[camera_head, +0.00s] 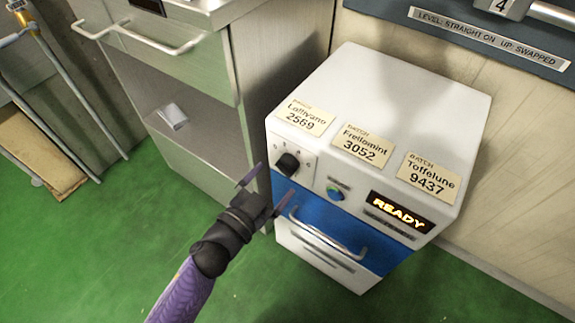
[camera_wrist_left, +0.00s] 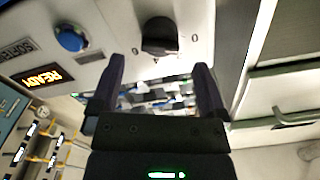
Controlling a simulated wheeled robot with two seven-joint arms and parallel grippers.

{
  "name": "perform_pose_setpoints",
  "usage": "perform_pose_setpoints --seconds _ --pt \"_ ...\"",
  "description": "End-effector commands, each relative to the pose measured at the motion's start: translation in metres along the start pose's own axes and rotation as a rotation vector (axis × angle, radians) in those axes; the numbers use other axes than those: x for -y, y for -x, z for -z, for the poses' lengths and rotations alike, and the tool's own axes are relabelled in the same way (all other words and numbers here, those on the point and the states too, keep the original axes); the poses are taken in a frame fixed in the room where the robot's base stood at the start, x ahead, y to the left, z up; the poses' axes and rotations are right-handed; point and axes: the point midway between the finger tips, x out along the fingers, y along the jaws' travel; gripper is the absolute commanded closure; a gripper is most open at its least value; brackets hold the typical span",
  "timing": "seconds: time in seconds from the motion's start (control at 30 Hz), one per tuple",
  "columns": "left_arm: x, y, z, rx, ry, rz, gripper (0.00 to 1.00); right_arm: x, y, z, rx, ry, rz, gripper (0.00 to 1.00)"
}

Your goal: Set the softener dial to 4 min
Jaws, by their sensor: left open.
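The softener is a white box with a blue drawer front (camera_head: 340,232). Its black dial (camera_head: 288,164) is on the upper left of the front panel, with small marks around it too small to read. The dial also shows in the left wrist view (camera_wrist_left: 160,37), just beyond the fingertips. My left gripper (camera_head: 265,190) is open and empty, in front of the panel and just below and left of the dial, apart from it. In the left wrist view its two fingers (camera_wrist_left: 160,75) stand apart below the dial. My right gripper is not in view.
A drawer handle (camera_head: 327,238) juts out below. A metal cabinet (camera_head: 205,110) stands close on the left. Green floor (camera_head: 90,260) is open in front.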

Motion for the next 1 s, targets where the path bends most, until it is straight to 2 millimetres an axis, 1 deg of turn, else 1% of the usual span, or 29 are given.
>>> perform_pose_setpoints --seconds 0.03,0.1,0.2,0.33,0.57,0.67,0.7,0.77,0.8,0.97,1.0 --pt "-0.002 -0.011 -0.006 0.001 0.003 0.000 0.05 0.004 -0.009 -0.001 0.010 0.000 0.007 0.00" --pt "-0.002 -0.024 -0.005 0.002 0.001 -0.001 0.05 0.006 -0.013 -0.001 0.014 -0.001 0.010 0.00" --pt "-0.001 -0.037 -0.004 0.002 0.002 -0.001 0.05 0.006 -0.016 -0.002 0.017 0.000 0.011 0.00" --pt "0.000 -0.044 -0.002 0.002 0.001 0.000 0.05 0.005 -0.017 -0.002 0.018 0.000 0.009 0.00" --pt "0.000 -0.045 -0.001 0.002 0.001 0.001 0.05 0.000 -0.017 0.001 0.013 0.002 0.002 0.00" --pt "0.000 -0.045 -0.001 0.002 0.001 0.001 0.24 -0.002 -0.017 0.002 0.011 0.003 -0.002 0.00" --pt "0.000 -0.045 -0.001 0.002 0.001 0.001 0.32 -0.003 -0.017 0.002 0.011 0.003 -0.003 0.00" --pt "0.000 -0.045 -0.001 0.002 0.001 0.001 0.45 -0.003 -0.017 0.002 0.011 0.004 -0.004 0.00" --pt "0.000 -0.045 -0.001 0.002 0.001 0.000 0.53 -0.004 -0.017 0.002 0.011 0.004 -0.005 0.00" --pt "0.000 -0.044 -0.001 0.002 0.001 0.000 0.87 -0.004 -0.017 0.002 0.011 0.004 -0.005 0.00" --pt "0.000 -0.044 -0.001 0.002 0.001 0.000 0.96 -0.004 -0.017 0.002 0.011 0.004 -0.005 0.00"
